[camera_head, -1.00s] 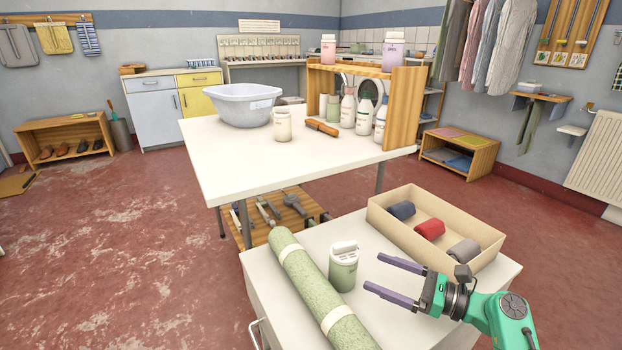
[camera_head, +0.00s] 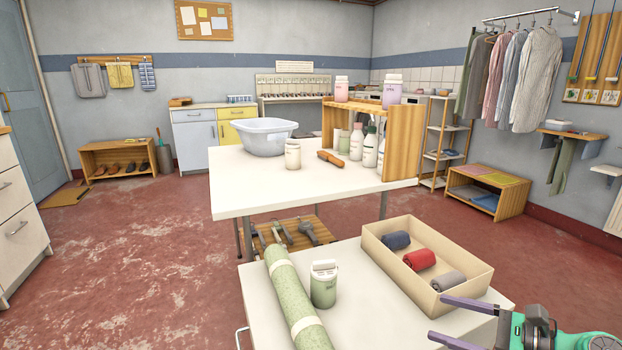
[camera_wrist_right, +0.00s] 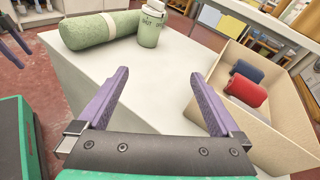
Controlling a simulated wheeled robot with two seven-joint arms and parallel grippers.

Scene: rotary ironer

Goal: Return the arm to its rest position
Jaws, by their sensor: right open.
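My right gripper (camera_head: 440,320) is at the lower right of the head view, its purple fingers spread and pointing left. In the right wrist view the same gripper (camera_wrist_right: 160,75) is open, with only the white cabinet top (camera_wrist_right: 165,95) showing between its fingers. It holds nothing. Purple finger parts, apparently of my left gripper (camera_wrist_right: 14,32), show at the left edge of the wrist view, cut off by the frame. My left gripper does not show in the head view.
On the white cabinet top lie a green roll (camera_head: 293,300), a green lidded jar (camera_head: 323,285) and an open box (camera_head: 440,280) of rolled cloths, close to my right gripper. A white table (camera_head: 250,180) with a basin (camera_head: 262,135) stands behind. Red floor is clear at left.

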